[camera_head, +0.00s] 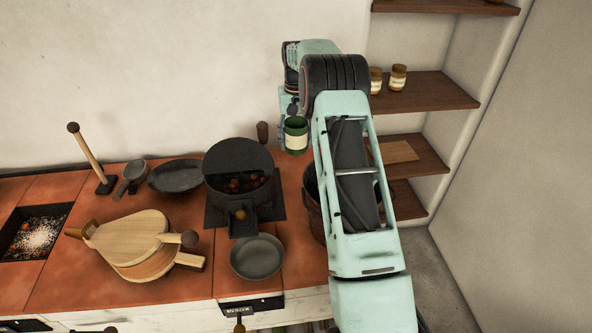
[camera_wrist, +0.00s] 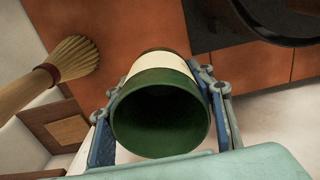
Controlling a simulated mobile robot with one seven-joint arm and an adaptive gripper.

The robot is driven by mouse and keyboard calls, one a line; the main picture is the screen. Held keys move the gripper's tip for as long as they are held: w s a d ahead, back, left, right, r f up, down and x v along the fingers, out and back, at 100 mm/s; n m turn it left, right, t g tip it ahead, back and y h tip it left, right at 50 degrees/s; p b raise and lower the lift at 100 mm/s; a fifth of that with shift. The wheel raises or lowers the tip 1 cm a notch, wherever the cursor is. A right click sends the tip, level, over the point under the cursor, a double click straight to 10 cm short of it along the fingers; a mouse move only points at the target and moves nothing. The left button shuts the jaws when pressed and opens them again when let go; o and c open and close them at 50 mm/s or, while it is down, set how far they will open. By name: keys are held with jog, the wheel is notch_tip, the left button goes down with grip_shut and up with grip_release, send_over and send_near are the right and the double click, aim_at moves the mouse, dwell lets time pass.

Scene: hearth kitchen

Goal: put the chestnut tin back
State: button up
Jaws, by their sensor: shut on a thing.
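The green tin with a cream label band (camera_head: 296,133) is held up at the left side of my arm in the head view, above the right end of the counter. In the wrist view the same tin (camera_wrist: 165,100) sits between the two fingers of my gripper (camera_wrist: 163,112), which is shut on it. Its open mouth faces the wrist camera, and the inside is dark. Part of the gripper is hidden behind my arm in the head view.
Wall shelves (camera_head: 428,91) stand at the right, with two jars (camera_head: 398,77) on one. A roaster pan (camera_head: 238,163) with brown pieces, a small pan (camera_head: 257,257) and bellows (camera_head: 130,243) are on the counter. A brush (camera_wrist: 70,60) shows in the wrist view.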

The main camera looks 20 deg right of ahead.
aim_at(296, 132)
notch_tip(296, 132, down, 9)
jog(key=shift+r, duration=0.15)
dwell(0.4)
jog(key=o, duration=1.4)
jog(key=shift+f+b, duration=0.2)
jog(key=shift+b, duration=0.1)
notch_tip(296, 132, up, 12)
jog(key=shift+r+p, duration=0.15)
jog(key=shift+p, duration=0.35)
